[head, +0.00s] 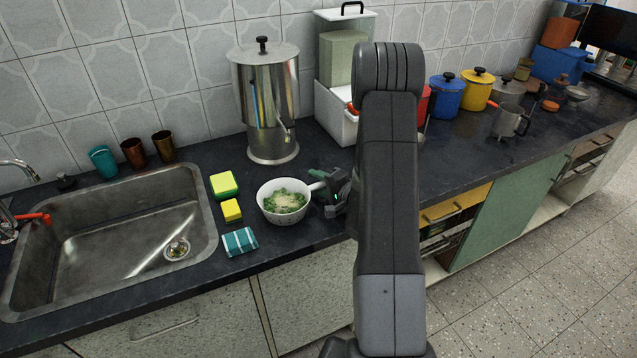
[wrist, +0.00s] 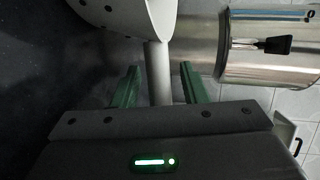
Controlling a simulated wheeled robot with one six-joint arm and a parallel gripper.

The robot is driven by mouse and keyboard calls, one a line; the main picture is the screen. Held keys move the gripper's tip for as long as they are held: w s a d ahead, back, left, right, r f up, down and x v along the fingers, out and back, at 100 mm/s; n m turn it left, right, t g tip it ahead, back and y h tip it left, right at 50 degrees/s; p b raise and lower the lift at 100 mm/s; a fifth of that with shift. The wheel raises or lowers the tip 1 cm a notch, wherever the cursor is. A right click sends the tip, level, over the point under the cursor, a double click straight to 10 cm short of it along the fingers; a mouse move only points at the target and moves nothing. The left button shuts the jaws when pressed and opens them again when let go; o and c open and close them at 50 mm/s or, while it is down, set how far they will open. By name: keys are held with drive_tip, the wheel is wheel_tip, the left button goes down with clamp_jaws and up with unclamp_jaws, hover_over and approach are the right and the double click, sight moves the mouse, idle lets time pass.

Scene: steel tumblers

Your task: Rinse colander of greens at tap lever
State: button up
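A white colander (head: 284,217) with green leaves (head: 287,201) stands on the dark counter, right of the sink. Its handle points right, toward my gripper (head: 320,184). In the wrist view the pale handle (wrist: 158,75) lies between the two green fingers of my gripper (wrist: 160,72), with a gap on each side. The fingers are apart and not closed on it. The colander's white wall (wrist: 125,14) shows at the top there. The tap lever (head: 35,217) is orange-red at the far left, by the sink; the tap (head: 18,168) is partly cut off.
The steel sink (head: 75,275) has an empty basin. Sponges (head: 224,184) and a folded teal cloth (head: 240,242) lie between sink and colander. A steel dispenser (head: 265,100) stands behind the colander. Several tumblers (head: 134,153) line the wall. My arm hides some counter.

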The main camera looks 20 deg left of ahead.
drive_tip(key=shift+r, duration=0.25)
drive_tip(key=v, duration=1.2)
drive_tip(key=shift+f+b, duration=0.2)
drive_tip(key=shift+b, duration=0.1)
drive_tip(key=shift+c, duration=0.7)
